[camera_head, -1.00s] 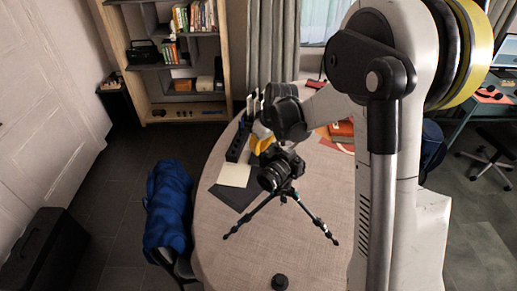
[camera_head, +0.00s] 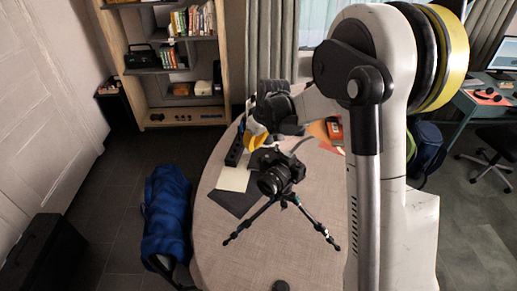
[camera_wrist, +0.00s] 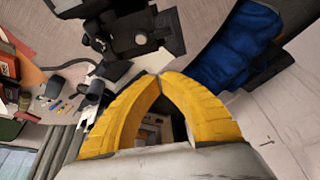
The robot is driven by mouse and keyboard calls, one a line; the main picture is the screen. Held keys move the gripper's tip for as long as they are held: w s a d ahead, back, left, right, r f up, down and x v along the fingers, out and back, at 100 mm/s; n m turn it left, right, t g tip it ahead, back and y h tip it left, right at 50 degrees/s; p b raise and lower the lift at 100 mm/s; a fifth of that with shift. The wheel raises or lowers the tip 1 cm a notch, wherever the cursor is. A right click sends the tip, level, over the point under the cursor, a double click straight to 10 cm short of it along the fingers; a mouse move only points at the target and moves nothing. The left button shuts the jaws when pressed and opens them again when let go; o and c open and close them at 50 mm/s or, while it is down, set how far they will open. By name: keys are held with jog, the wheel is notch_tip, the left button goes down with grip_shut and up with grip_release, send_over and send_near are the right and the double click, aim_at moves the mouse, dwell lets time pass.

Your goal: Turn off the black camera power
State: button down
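The black camera (camera_head: 275,179) stands on a small tripod (camera_head: 315,226) on the round table, its lens toward the head camera. My gripper (camera_head: 256,138) is just behind and above it in the head view, with a bit of yellow finger showing. In the wrist view the black camera (camera_wrist: 128,32) is at the top, beyond the fingertips and apart from them. My gripper's yellow fingers (camera_wrist: 160,76) meet or nearly meet at their tips, with nothing held between them. The camera's power switch cannot be made out in either view.
The round table (camera_head: 225,245) has a dark sheet and pale paper (camera_head: 234,179) left of the tripod. A black power strip (camera_head: 236,150) lies behind. A blue jacket or bag (camera_head: 166,215) is beside the table at left. A bookshelf (camera_head: 180,115) stands at the back.

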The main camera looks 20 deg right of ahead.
jog(key=p+v, duration=0.1)
jog(key=v, duration=0.8)
jog(key=shift+d+r, duration=0.2)
jog(key=shift+r, duration=0.25)
jog(key=shift+w, duration=0.1)
jog(key=s+f+m+t+b, duration=0.1)
jog(key=s+f+b, duration=0.3)
jog(key=s, duration=0.5)
jog(key=s+a+f+m+t+h+b, duration=0.1)
jog(key=s+f+m+b, duration=0.1)
jog(key=s+f+b, duration=0.2)
jog(key=s+a+f+m+t+b, duration=0.1)
jog(key=s+f+m+b, duration=0.1)
jog(key=s+b, duration=0.6)
jog(key=s+f, duration=0.1)
jog(key=s, duration=0.4)
jog(key=shift+s+f+t+h+b, duration=0.3)
jog(key=shift+s+f+t+b, duration=0.05)
jog(key=shift+f+t, duration=0.05)
